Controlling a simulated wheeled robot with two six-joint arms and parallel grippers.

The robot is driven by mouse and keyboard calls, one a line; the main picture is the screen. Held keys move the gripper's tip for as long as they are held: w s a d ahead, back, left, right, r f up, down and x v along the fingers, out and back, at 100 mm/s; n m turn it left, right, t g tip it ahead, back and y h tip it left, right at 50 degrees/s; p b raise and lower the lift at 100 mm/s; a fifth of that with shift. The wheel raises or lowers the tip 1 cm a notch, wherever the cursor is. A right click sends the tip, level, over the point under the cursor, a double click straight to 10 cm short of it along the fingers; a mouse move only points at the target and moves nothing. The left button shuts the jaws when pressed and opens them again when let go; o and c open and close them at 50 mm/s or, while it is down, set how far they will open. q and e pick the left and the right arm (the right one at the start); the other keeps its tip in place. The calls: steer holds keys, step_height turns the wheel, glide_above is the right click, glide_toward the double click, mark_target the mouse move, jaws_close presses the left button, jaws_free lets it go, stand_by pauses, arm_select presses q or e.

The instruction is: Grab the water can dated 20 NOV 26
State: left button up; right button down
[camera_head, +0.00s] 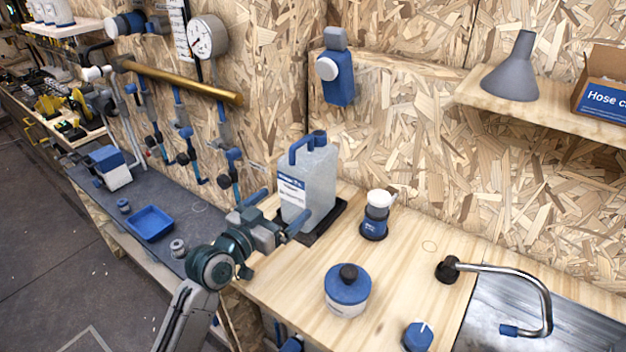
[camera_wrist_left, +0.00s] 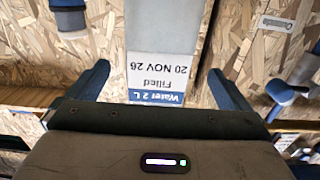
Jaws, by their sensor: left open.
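The water can (camera_head: 318,170) is a clear, whitish container with a blue handle, standing upright on a dark tray (camera_head: 334,222) on the wooden bench. In the left wrist view its label (camera_wrist_left: 158,75) appears upside down and reads Water 2 L, Filled, 20 NOV 26. My left gripper (camera_head: 280,211) is open at the can's front, level with its lower half. In the left wrist view the blue fingers of this gripper (camera_wrist_left: 158,72) show on either side of the can. I cannot tell whether the fingertips reach past its front face. My right gripper is out of view.
A white-topped blue grinder-like item (camera_head: 376,215) stands right of the can. A blue-lidded jar (camera_head: 347,290) and a blue knob (camera_head: 418,336) sit nearer the front. A tap (camera_head: 510,268) and sink are at right. A blue tray (camera_head: 150,223) lies on the left dark bench.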

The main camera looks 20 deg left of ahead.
mark_target(291, 197)
arm_select(q)
steer(key=x, duration=0.3)
steer(key=shift+w+d+r+p, duration=0.15)
steer(key=shift+w+d+p, duration=0.05)
steer(key=shift+w+p, duration=0.1)
steer(key=shift+w+d, duration=0.2)
steer(key=shift+w, duration=0.4)
steer(key=p+x, duration=0.1)
steer(key=x, duration=0.3)
steer(key=shift+w, duration=0.2)
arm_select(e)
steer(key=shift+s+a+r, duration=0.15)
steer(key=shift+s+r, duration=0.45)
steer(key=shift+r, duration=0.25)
arm_select(q)
steer(key=c, duration=1.1)
steer(key=shift+c, duration=0.4)
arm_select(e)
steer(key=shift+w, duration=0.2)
